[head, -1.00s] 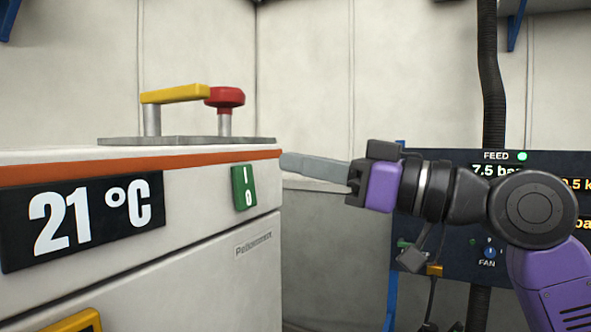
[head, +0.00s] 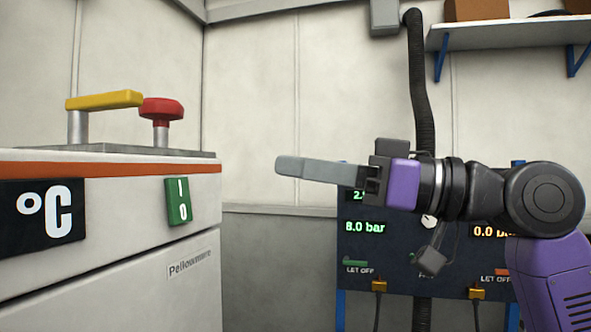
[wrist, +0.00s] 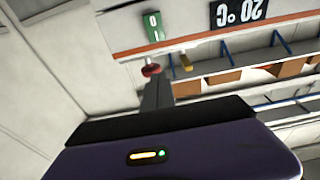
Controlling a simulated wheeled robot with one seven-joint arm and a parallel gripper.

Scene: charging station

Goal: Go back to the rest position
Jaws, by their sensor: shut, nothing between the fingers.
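My gripper (head: 280,166) is at the middle of the head view, its grey fingers closed together and pointing left. Nothing is between them. It hangs in free air to the right of the white machine (head: 120,250), with a visible gap between the fingertips and the machine's corner. In the wrist view my gripper (wrist: 155,82) points toward the machine's top edge, where the green switch (wrist: 154,27) and the red knob (wrist: 151,70) show. My arm reaches in from the right of the head view.
The machine carries a yellow handle (head: 104,100), a red knob (head: 161,108) and a green rocker switch (head: 178,201). A dark panel with pressure readouts (head: 365,240) stands behind my arm. A shelf (head: 500,36) and a black hose (head: 420,90) are at the back right.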

